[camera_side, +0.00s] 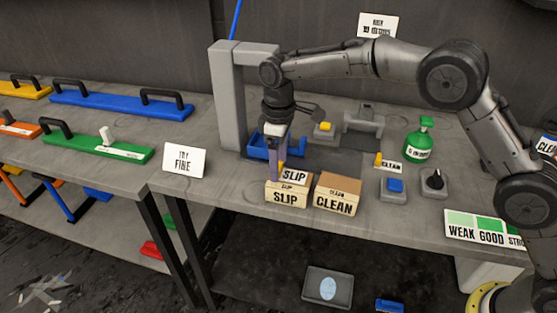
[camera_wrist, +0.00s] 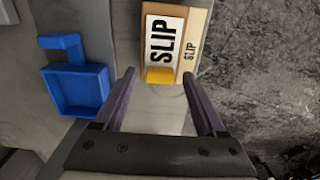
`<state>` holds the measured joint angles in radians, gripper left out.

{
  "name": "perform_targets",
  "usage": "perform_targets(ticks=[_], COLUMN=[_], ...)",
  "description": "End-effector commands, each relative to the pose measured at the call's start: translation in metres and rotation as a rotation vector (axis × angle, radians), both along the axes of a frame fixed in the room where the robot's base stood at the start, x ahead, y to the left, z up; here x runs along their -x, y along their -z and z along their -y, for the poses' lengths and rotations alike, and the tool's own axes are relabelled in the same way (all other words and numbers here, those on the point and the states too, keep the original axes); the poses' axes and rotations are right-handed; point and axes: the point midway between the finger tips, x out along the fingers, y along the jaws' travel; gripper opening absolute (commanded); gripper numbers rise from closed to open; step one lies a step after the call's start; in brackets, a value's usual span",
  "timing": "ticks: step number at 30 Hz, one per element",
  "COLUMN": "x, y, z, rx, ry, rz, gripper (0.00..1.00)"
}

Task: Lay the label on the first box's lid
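In the side view my gripper (camera_side: 277,176) points down at the box's left end.
A box marked CLEAN (camera_side: 337,195) stands just right of the SLIP box. A blue tray (camera_side: 262,148), a green bottle (camera_side: 419,142) and a blue button (camera_side: 395,186) stand nearby.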

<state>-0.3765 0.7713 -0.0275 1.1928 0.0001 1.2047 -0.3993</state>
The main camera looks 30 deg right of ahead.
Motion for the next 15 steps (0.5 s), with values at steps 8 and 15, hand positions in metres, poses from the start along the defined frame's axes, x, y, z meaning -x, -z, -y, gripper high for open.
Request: perform_targets(ticks=[8,15], x=[0.0,-0.001], y=[-0.001,-0.028], z=[0.0,0.0], rx=[0.0,-0.001], ry=[0.0,0.0], rz=[0.0,0.004], gripper=[0.73,0.73])
